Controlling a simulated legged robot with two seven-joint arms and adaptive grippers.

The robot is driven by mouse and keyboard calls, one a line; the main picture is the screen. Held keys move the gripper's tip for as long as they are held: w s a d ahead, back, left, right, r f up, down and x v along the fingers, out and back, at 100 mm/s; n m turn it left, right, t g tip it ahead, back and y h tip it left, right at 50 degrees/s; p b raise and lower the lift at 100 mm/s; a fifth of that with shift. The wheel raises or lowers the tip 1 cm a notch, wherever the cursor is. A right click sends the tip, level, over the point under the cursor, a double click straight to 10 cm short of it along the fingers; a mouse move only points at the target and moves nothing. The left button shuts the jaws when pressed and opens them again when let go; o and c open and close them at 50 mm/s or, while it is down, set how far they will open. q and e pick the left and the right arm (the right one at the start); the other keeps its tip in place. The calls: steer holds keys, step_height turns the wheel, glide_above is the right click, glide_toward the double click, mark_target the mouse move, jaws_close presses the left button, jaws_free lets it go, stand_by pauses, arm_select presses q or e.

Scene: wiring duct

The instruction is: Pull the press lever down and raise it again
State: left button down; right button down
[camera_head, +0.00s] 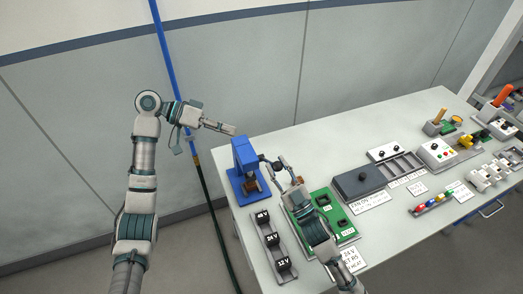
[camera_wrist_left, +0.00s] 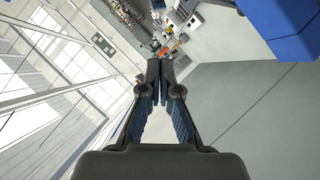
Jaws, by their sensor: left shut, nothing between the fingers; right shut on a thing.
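The blue press (camera_head: 243,160) stands at the left end of the table, with a brown piece (camera_head: 250,186) low at its front. Its dark lever (camera_head: 264,159) sticks out on its right side. My right gripper (camera_head: 273,165) is beside the press and shut on the lever's end; the fingers hide much of the grip.
A black tray of labelled 12 V and 24 V blocks (camera_head: 268,243) and a green board (camera_head: 330,212) lie near my right arm. A dark grey box (camera_head: 358,182) and several fixtures stand farther right. A blue pole (camera_head: 165,50) stands behind the left arm.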

arm_select(q)
steer(key=s+d+f, duration=0.4)
steer(key=d+f, duration=0.3)
steer(key=d, duration=0.3)
steer(key=shift+d, duration=0.35)
